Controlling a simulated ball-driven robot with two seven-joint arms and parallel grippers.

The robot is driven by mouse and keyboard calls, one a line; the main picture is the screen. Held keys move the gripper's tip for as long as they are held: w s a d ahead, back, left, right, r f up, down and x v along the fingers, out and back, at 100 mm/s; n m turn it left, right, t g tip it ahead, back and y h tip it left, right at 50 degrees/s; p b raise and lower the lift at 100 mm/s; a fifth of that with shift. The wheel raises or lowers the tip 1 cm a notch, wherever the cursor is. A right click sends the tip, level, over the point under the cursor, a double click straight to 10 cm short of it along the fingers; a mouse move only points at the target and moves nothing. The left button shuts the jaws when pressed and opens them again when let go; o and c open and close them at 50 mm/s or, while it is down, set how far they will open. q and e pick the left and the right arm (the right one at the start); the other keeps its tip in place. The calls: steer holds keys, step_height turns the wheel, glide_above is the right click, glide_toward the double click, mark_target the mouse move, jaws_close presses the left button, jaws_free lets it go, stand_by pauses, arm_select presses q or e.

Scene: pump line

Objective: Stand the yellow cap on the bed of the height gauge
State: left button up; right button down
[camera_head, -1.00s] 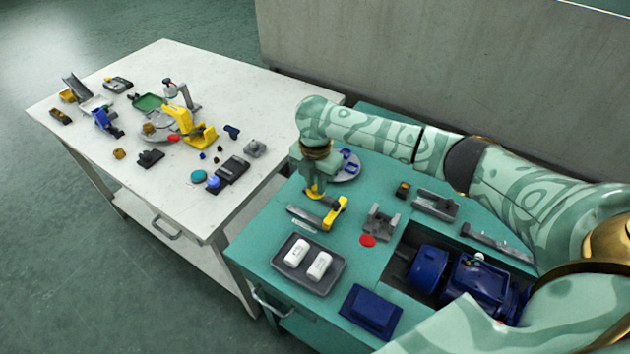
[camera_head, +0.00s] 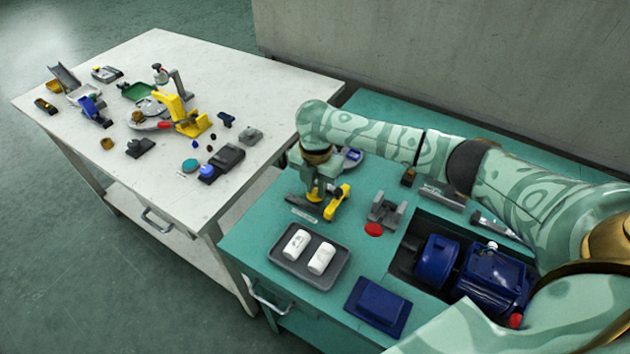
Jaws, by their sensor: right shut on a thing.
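The height gauge is a low dark-grey bed (camera_head: 308,209) with a yellow upright part (camera_head: 338,203) at its right end, on the teal table. My right gripper (camera_head: 317,190) comes down over the bed, just left of the yellow part. It is shut on a small yellow piece, apparently the yellow cap (camera_head: 316,194). The cap is mostly hidden by the fingers. It is at or just above the bed; I cannot tell whether it touches. My left gripper is not in view.
A grey tray (camera_head: 330,279) with two white cylinders stands in front of the gauge. A grey fixture (camera_head: 387,209) and a red disc (camera_head: 374,230) lie to its right. A dark blue block (camera_head: 377,306) is nearer. The white table (camera_head: 205,65) at left holds many parts.

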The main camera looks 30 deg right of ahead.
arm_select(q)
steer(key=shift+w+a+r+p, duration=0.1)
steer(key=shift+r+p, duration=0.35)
arm_select(e)
steer(key=shift+r, duration=0.1)
stand_by(0.5)
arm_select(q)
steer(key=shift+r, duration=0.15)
arm_select(e)
steer(key=shift+f, duration=0.25)
stand_by(0.7)
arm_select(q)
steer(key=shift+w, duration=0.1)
arm_select(e)
steer(key=c, duration=0.7)
jaws_free()
steer(key=shift+w, duration=0.1)
steer(key=shift+f, duration=0.1)
step_height(320, 180, up, 7)
steer(key=p, duration=0.7)
steer(key=shift+r+p, duration=0.2)
steer(key=shift+p, duration=0.15)
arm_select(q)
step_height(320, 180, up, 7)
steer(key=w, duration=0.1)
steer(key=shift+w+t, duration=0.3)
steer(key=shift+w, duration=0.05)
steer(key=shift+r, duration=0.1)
arm_select(e)
steer(key=shift+f, duration=0.1)
